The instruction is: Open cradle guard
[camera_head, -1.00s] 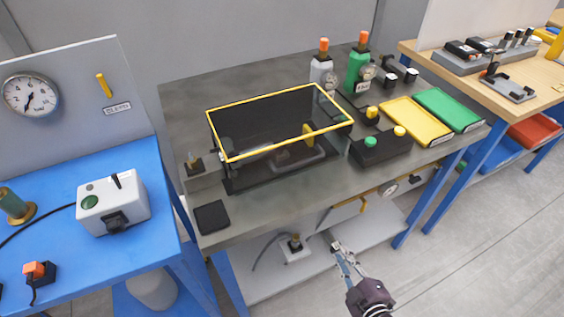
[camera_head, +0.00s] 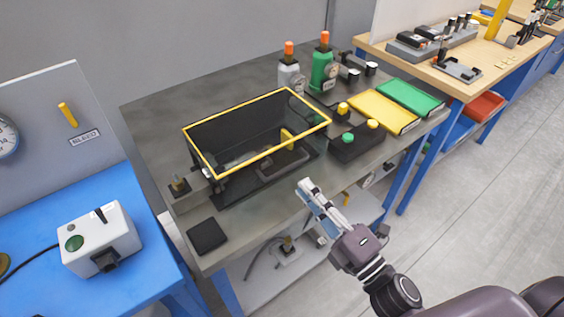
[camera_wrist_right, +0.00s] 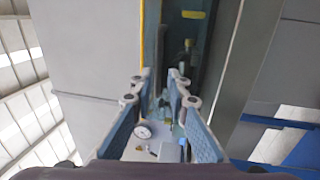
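The cradle guard (camera_head: 227,173) is a dark see-through box with a yellow rim on the grey workbench in the head view. Its lower frame and a yellow handle-like piece (camera_head: 287,139) show through or beside the dark panel. It looks closed over the cradle, whose details are hard to see. My right gripper (camera_head: 307,190) is at the bench's front edge, to the right of and nearer than the guard, apart from it. In the right wrist view its two blue-padded fingers (camera_wrist_right: 161,80) stand apart with nothing between them. My left gripper is in neither view.
A control box with green and yellow buttons (camera_head: 357,148) stands right of the guard. A black pad (camera_head: 207,235) lies at the front left. The bench's front strip is mostly clear.

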